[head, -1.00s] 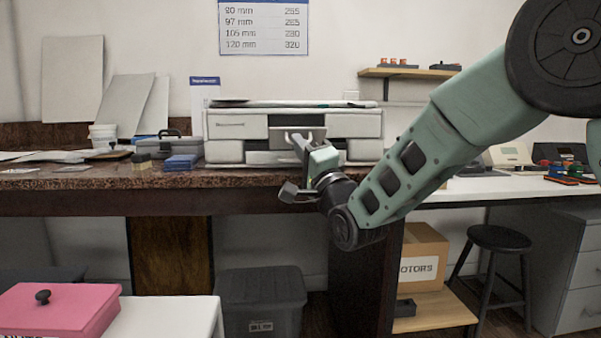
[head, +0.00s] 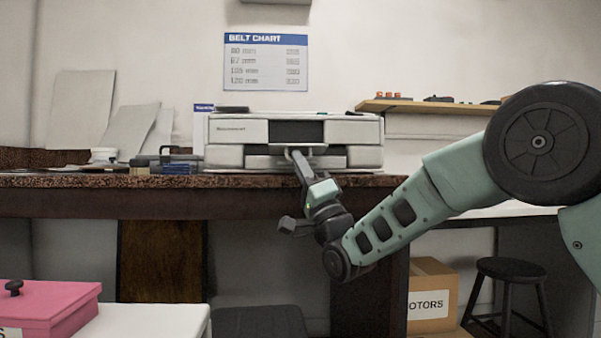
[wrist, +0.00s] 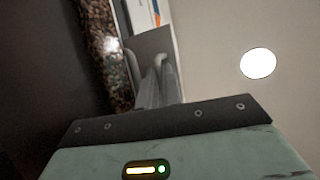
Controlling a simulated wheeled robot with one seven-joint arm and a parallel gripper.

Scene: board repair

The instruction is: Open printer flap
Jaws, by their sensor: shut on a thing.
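The printer (head: 237,131) is a wide pale grey machine on the speckled workbench. A dark opening (head: 296,130) shows in the middle of its front. The flap (head: 318,149), a small pale panel, sits tilted down at the lower edge of this opening. My gripper (head: 294,153) reaches up from below and is shut on the flap at its front edge. In the wrist view the fingers (wrist: 157,80) meet a grey surface beside the bench edge; the exact contact is hard to make out.
The workbench edge (head: 120,181) runs just below and behind my gripper. Blue items (head: 181,168) lie left of the printer. A shelf (head: 420,106) hangs at right. A pink box (head: 45,312) on a white table, a stool (head: 510,269) and a carton (head: 428,290) stand in front and below.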

